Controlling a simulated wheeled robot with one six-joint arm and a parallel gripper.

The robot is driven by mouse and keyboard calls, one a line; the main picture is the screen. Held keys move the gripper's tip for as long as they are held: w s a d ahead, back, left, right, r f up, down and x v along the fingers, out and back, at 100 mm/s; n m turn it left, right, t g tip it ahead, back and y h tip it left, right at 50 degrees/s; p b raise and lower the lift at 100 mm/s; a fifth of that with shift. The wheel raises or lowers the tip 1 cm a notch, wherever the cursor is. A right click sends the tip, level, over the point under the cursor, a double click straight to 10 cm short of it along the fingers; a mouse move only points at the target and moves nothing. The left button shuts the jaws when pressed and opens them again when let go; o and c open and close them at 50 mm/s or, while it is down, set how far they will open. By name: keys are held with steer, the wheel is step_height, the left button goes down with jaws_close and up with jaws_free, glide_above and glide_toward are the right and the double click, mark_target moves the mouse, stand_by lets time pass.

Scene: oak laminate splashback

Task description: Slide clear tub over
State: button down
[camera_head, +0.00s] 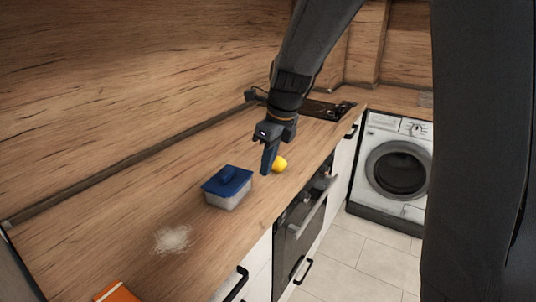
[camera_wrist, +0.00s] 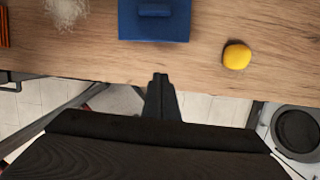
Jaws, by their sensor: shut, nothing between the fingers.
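The clear tub (camera_head: 228,200) stands upright on the wooden counter, with a blue lid (camera_head: 227,180) that has a raised grip on top. In the wrist view the blue lid (camera_wrist: 153,24) is at the top centre, and the tub's walls are hidden under it. My gripper (camera_head: 266,172) is shut and empty, pointing down to the right of the tub and apart from it. In the wrist view my gripper (camera_wrist: 160,78) shows near the counter's front edge, below the lid in the picture.
A yellow round object (camera_head: 280,164) sits right beside my gripper in the head view. A whitish patch (camera_head: 173,239) and an orange object (camera_head: 117,292) lie left of the tub. A hob (camera_head: 318,109) is at the far end. The counter (camera_head: 130,205) drops off at its front edge.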

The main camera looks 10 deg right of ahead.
mark_target(229, 188)
steer(key=x, duration=0.5)
steer(key=shift+s+f+p, duration=0.1)
steer(key=shift+p, duration=0.25)
steer(key=shift+w+a+r+p, duration=0.2)
steer(key=shift+w+a+p, duration=0.25)
steer(key=shift+w+a, duration=0.95)
steer(key=shift+w, duration=0.05)
